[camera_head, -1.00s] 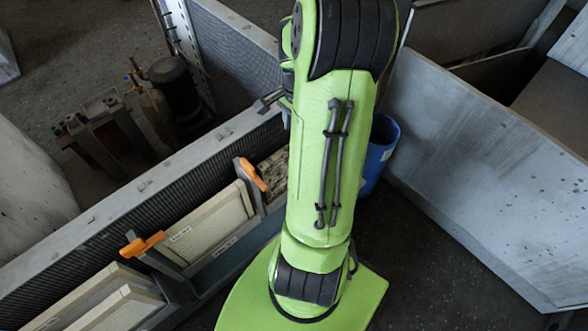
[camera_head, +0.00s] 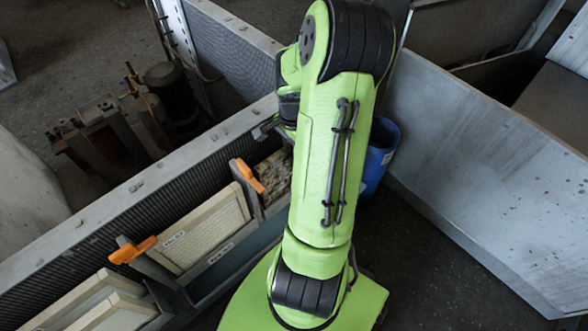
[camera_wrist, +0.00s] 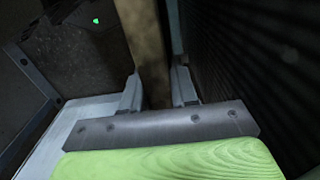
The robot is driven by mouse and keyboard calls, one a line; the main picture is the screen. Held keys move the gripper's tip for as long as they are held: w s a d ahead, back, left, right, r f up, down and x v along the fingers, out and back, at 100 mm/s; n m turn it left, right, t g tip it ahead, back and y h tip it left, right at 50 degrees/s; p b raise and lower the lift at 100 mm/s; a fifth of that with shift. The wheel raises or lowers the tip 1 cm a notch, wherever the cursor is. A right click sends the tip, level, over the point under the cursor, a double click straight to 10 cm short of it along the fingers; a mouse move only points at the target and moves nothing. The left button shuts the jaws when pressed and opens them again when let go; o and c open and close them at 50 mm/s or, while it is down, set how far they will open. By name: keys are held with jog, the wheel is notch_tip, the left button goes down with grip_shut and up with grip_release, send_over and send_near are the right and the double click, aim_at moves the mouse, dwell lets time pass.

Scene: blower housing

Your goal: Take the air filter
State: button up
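A dirty, speckled filter panel (camera_head: 273,172) stands in the rack beside my arm, partly hidden by it. A cleaner cream filter panel (camera_head: 208,228) with a label stands left of it, between two orange clips. The wrist view shows my gripper (camera_wrist: 157,92) with one finger on each side of a brownish, upright slab (camera_wrist: 149,45), which looks like a filter's edge. The left finger is close to the slab, and a narrow dark gap shows at the right finger. Contact is not clear. In the head view my arm hides most of the gripper.
Orange clips (camera_head: 132,250) stick up along the rack. More cream panels (camera_head: 85,300) stand at lower left. A grey metal wall (camera_head: 140,187) runs behind the rack. A blue bin (camera_head: 380,157) stands right of my arm. A ribbed dark wall (camera_wrist: 250,70) is close on the wrist view's right.

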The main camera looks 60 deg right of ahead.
grip_shut()
